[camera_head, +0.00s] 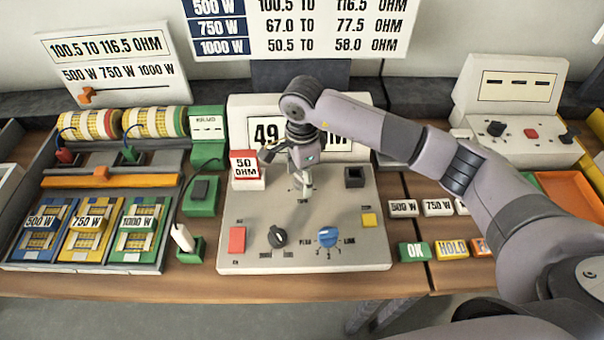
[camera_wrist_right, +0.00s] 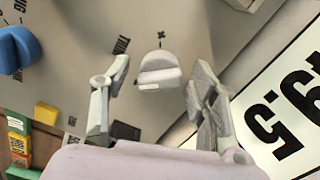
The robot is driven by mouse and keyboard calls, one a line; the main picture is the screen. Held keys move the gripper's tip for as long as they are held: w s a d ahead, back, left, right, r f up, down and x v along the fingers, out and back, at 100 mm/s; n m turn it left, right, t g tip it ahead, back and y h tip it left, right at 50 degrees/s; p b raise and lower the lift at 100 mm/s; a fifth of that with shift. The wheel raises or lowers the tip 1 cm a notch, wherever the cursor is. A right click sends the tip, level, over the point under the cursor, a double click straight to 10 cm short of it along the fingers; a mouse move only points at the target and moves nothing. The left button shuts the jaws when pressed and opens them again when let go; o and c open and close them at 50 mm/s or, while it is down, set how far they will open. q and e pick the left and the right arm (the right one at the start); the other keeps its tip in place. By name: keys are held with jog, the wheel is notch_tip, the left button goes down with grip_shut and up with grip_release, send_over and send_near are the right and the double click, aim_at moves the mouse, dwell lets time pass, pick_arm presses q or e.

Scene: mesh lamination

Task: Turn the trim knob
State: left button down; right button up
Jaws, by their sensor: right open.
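The trim knob (camera_wrist_right: 160,72) is a pale grey-white knob with a raised grip bar, in the upper middle of the right wrist view. It stands on the grey panel of the meter console (camera_head: 350,220). My right gripper (camera_head: 303,172) points down at the console in the head view and hides most of the knob there. In the wrist view its two fingers stand open, one on each side of the knob, with a gap visible on both sides. Nothing is held. My left gripper is not in view.
The console has a display (camera_head: 265,133) partly hidden by my arm, a black knob (camera_head: 277,237), a blue knob (camera_head: 327,237), a red button (camera_head: 237,239) and a yellow button (camera_head: 369,220).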

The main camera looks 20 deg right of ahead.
aim_at(302, 176)
jog(key=c, duration=1.1)
jog(key=shift+w+f+m+b, duration=0.1)
jog(key=shift+f+m+b, duration=0.1)
jog(key=shift+m+b, duration=0.55)
jog(key=shift+c, duration=0.2)
jog(key=shift+r+m+b, duration=0.15)
jog(key=shift+m+b, duration=0.1)
jog(key=shift+b, duration=0.3)
jog(key=shift+r, duration=0.15)
jog(key=o, duration=1.1)
jog(key=shift+o, duration=0.2)
notch_tip(302, 176, up, 12)
